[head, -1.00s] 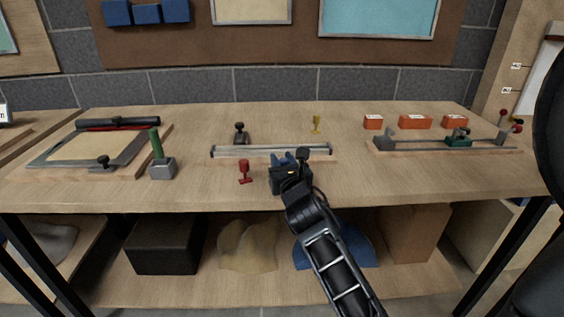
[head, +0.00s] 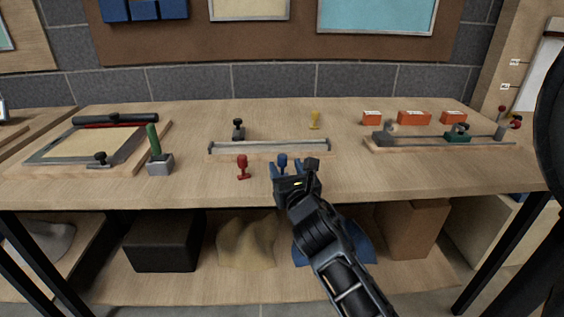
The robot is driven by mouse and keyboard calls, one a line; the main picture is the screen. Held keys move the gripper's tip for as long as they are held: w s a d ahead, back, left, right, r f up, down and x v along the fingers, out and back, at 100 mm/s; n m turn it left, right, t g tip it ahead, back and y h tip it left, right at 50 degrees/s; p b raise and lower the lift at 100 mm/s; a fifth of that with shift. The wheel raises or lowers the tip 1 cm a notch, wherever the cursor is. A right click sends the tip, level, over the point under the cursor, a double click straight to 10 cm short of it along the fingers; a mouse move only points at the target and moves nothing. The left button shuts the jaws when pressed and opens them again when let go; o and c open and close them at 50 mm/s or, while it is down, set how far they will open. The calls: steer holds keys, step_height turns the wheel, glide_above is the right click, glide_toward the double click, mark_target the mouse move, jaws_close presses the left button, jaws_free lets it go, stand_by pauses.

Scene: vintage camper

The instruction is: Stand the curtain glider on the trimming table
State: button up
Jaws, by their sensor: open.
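A black-knobbed block (head: 238,130) stands behind the middle rail (head: 270,147). I cannot tell for sure which piece is the curtain glider. A framed board (head: 75,148) at left, with a black bar and a small knobbed slider, looks like a trimming table. My gripper (head: 295,168) is open at the bench's front middle. The blue piece shows at its fingers; I cannot tell whether it is between or behind them.
A green-handled grey block (head: 159,163) stands right of the framed board. Another rail (head: 425,143) with a green slider (head: 457,133) lies at right, with orange boxes (head: 413,117) behind it.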

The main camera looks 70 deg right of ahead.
steer(key=v, duration=0.5)
steer(key=shift+s+a+b, duration=0.2)
steer(key=shift+a+b, duration=0.1)
steer(key=shift+b, duration=0.1)
steer(key=s+a+f+m+t+y, duration=0.1)
steer(key=a+f+m+t+y, duration=0.25)
steer(key=a, duration=0.55)
steer(key=s+a+f+m+t+y, duration=0.1)
steer(key=s+a+f+m+y, duration=0.1)
steer(key=a+m+y, duration=0.6)
steer(key=s+a+r+m+y, duration=0.2)
steer(key=s+a+m+y, duration=0.1)
steer(key=s+a+m, duration=0.9)
steer(key=shift+s+a+r+m, duration=0.25)
steer(key=shift+a+r+m, duration=0.15)
steer(key=shift+a+m, duration=0.3)
steer(key=shift+y, duration=0.25)
steer(key=shift+r+p, duration=0.85)
steer(key=shift+r, duration=0.05)
